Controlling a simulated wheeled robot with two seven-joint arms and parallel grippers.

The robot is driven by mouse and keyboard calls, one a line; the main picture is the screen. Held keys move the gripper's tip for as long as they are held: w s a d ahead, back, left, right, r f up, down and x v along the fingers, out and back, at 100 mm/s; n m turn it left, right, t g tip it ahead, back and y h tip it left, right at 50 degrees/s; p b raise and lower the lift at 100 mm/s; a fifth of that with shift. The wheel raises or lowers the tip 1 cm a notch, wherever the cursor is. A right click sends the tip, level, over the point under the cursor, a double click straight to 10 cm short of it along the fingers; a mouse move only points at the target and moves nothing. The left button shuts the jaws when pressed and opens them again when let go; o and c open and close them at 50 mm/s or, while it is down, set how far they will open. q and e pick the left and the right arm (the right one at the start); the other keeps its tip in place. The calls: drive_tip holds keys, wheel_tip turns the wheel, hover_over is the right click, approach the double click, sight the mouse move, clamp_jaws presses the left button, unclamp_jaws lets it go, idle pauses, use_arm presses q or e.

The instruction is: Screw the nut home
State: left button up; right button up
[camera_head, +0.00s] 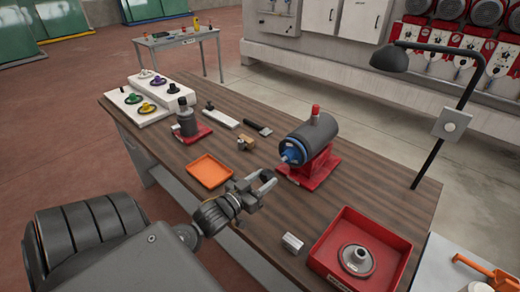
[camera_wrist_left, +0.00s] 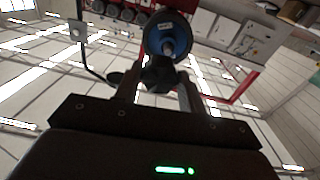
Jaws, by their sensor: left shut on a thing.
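The spindle unit (camera_head: 318,133) is a dark grey cylinder on a red base, with a blue flange (camera_head: 292,152) and a short shaft facing my left gripper. In the left wrist view the blue flange (camera_wrist_left: 168,30) and the grey shaft (camera_wrist_left: 168,48) lie straight ahead. My left gripper (camera_head: 264,184) is shut, just in front of and below the shaft. A dark piece, seemingly the nut (camera_wrist_left: 158,76), is between its fingers (camera_wrist_left: 160,88). I cannot tell whether the nut touches the shaft. My right gripper is not in view.
An orange tray (camera_head: 208,158) lies left of my gripper. A red tray (camera_head: 393,240) holding a wheel (camera_head: 356,260) is front right, near a small metal block (camera_head: 292,243). A black lamp (camera_head: 390,58) stands over the right edge. A white rack (camera_head: 137,117) is at far left.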

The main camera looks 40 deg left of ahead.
use_arm(q)
drive_tip(key=shift+s+a+r+y, duration=0.1)
drive_tip(key=shift+a+y, duration=0.3)
drive_tip(key=shift+a, duration=0.25)
drive_tip(key=shift+r+p, duration=0.1)
drive_tip(key=shift+p, duration=0.4)
drive_tip(key=shift+w, duration=2.95)
